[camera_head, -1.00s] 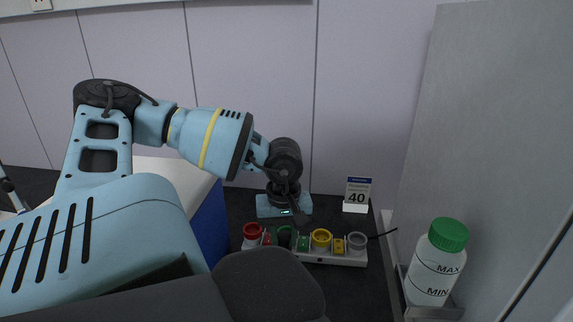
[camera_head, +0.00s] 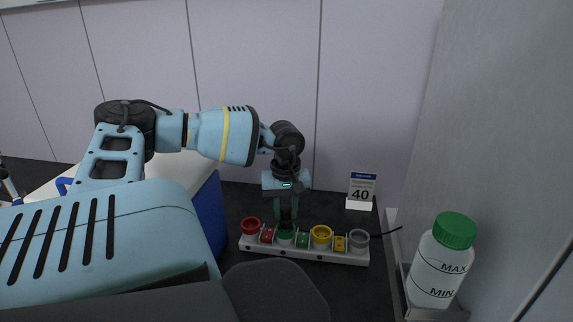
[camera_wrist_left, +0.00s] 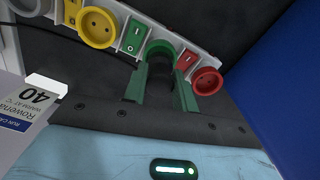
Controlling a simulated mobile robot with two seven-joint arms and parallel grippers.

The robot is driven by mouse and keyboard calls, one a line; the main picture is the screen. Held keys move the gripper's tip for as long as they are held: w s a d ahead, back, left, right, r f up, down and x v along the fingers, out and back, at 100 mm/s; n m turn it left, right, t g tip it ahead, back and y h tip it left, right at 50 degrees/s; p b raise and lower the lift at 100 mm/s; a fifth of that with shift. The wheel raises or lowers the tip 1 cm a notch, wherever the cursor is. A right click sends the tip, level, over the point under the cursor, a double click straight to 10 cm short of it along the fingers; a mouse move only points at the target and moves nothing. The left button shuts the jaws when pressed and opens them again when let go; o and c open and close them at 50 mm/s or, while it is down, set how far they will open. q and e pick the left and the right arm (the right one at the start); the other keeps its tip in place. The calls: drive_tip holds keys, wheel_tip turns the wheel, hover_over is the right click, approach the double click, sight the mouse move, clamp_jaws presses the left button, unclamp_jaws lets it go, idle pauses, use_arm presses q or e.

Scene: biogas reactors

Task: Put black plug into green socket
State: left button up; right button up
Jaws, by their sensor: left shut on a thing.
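My left gripper (camera_head: 286,218) points down over the power strip, its green fingers at the green socket (camera_head: 286,238). In the left wrist view the fingers (camera_wrist_left: 160,84) are shut on a dark thing, the black plug (camera_wrist_left: 160,66), mostly hidden between them. The green socket (camera_wrist_left: 158,46) lies right at the fingertips and is partly covered. I cannot tell whether the plug is inside the socket or just above it. My right gripper is not in view.
The white strip (camera_head: 313,257) also holds a red socket (camera_head: 250,226), a yellow one (camera_head: 321,236) and a grey one (camera_head: 358,240), with switches between. A "40" sign (camera_head: 361,190) stands behind. A green-capped bottle (camera_head: 440,265) is at right, a blue box (camera_head: 209,222) at left.

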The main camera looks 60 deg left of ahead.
sight(286, 208)
use_arm(q)
drive_tip(key=shift+f, duration=0.8)
drive_tip(key=shift+f, duration=0.3)
drive_tip(key=o, duration=1)
wheel_tip(286, 208, up, 13)
drive_tip(key=shift+f, duration=0.2)
